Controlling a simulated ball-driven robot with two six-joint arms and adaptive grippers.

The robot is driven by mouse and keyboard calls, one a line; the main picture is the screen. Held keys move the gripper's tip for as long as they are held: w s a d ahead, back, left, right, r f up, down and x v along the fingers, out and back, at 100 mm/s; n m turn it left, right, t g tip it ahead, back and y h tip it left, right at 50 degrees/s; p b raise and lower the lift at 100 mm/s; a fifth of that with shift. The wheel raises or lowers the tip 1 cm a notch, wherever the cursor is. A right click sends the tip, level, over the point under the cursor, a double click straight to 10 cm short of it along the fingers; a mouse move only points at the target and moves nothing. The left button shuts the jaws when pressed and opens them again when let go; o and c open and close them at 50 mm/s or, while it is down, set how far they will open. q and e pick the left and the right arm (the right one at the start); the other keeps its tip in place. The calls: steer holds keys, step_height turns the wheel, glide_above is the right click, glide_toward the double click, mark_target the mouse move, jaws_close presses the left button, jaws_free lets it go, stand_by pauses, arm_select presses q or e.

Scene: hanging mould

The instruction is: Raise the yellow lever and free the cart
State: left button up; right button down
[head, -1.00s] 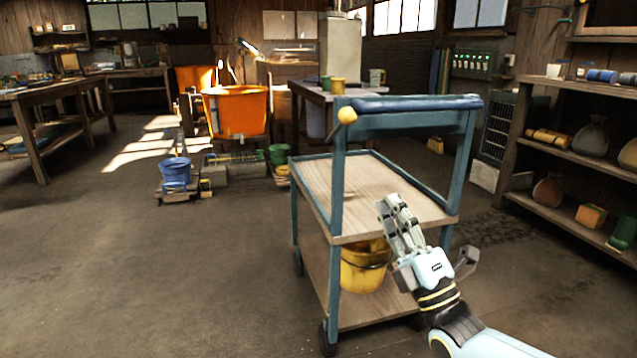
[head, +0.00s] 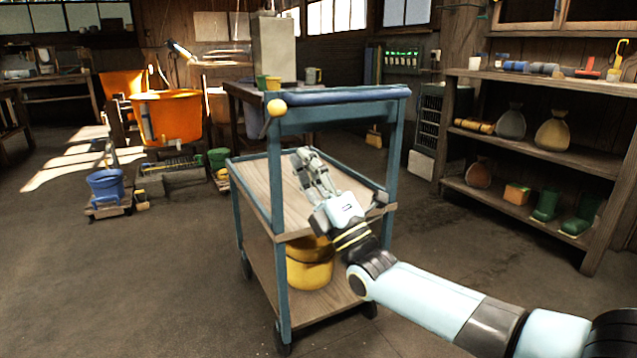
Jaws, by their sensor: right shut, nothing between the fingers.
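The cart (head: 281,157) is a blue metal frame with two wooden shelves and a padded dark blue handle bar (head: 345,95) on top. A yellow ball-shaped knob (head: 277,108) sits at the left end of the bar; I take it for the end of the yellow lever, whose shaft I cannot make out. A yellow bucket (head: 310,268) stands on the cart's lower shelf. My right gripper (head: 306,158) is shut and empty, in front of the upper shelf, below and right of the knob and apart from it. My left gripper is not in view.
Shelves (head: 480,196) with sacks, boots and jars stand at the right. An orange tub (head: 168,118) and a blue bucket (head: 106,184) are at the back left. A workbench (head: 240,90) stands behind the cart. The floor (head: 110,280) left of the cart is clear.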

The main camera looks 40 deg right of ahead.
mark_target(269, 124)
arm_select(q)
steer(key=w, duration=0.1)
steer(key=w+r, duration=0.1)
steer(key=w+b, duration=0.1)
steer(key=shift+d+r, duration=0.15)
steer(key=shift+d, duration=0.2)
arm_select(e)
steer(key=x, duration=0.7)
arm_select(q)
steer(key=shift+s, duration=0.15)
